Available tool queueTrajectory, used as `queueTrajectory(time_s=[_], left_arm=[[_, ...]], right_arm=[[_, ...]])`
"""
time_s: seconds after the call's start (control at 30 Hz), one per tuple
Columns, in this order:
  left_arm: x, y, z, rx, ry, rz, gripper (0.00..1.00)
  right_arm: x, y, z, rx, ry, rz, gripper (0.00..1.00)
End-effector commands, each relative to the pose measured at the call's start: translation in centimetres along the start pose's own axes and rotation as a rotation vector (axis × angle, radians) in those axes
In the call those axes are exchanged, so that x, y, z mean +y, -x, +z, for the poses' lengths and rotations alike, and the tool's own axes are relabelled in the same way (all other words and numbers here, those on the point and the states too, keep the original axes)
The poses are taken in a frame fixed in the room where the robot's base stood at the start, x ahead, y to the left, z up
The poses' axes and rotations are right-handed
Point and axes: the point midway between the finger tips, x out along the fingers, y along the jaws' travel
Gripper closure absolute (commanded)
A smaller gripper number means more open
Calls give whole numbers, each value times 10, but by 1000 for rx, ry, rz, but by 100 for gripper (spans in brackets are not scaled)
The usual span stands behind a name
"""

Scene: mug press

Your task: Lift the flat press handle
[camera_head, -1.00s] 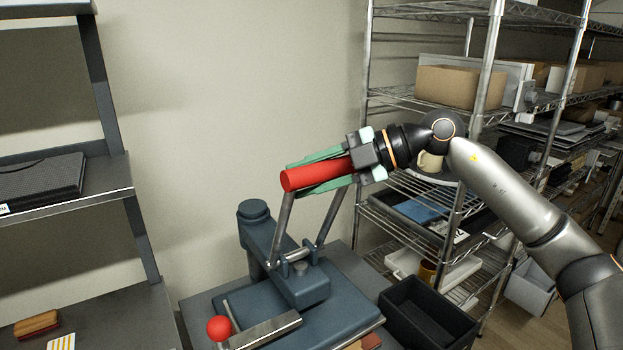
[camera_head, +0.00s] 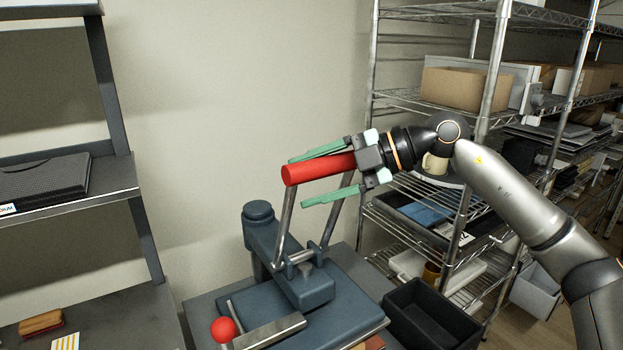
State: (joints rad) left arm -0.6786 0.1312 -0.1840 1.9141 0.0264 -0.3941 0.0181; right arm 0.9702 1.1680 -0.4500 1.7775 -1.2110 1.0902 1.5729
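The flat press (camera_head: 345,305) is a blue-grey machine on a stand in the lower middle of the head view. Its handle, a thick red grip (camera_head: 318,169) on two metal arms, is raised above the press body. My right gripper (camera_head: 318,177) comes in from the right with its green fingers apart. One finger lies above the red grip and the other below it, with a visible gap under the grip. The far end of the grip is hidden near the gripper's palm. My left gripper is out of view.
A red ball knob (camera_head: 223,330) sits on a lever at the press's front left. A black bin (camera_head: 433,316) stands right of the press. Wire shelving (camera_head: 492,75) with boxes is behind my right arm. A dark shelf unit (camera_head: 120,185) stands at left.

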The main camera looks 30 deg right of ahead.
Motion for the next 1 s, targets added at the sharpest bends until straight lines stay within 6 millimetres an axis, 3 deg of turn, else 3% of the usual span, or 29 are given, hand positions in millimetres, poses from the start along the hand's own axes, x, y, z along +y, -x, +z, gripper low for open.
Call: queueTrajectory(time_s=[0.17,0.6,0.8,1.0], left_arm=[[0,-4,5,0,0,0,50],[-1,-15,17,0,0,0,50],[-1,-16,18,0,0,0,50],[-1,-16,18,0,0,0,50]], right_arm=[[-1,19,2,-6,0,1,30],[-1,107,2,-5,-1,0,30],[0,123,0,-1,0,0,30],[0,124,0,0,0,0,30]])
